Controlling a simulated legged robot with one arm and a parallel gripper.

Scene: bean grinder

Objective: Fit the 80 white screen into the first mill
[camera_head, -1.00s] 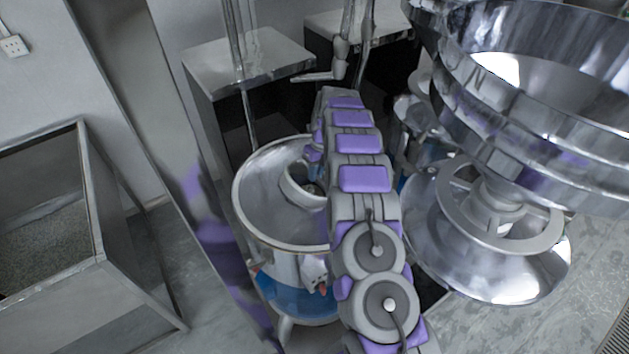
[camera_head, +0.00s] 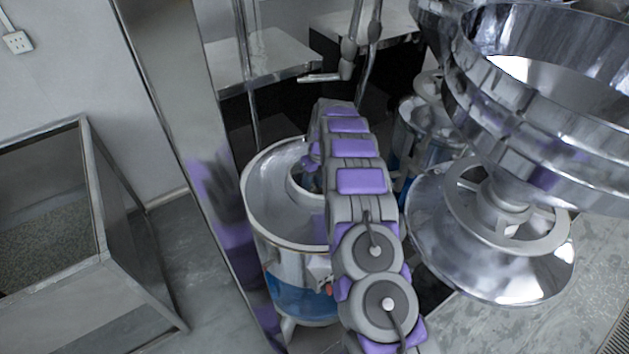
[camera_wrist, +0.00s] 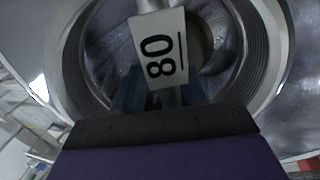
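The 80 white screen shows in the wrist view as a white tag (camera_wrist: 160,58) marked "80" on a grey metal stem. My gripper (camera_wrist: 165,95) has its blue fingers on either side of the stem, just behind the tag, and appears shut on it. Behind it is the round metal opening of a mill (camera_wrist: 262,60) with a ridged inner ring. In the head view this mill (camera_head: 262,215) is a wide steel bowl over a blue lower part, and my arm reaches over it. My gripper is mostly hidden there behind my arm. How deep the screen sits cannot be told.
A second mill (camera_head: 428,125) stands behind on the right. A large shiny steel hopper machine (camera_head: 500,150) is close on the right. An open metal bin of beans (camera_head: 50,235) stands left, beyond a reflective post (camera_head: 190,150). Dark-sided cabinets (camera_head: 265,58) stand behind.

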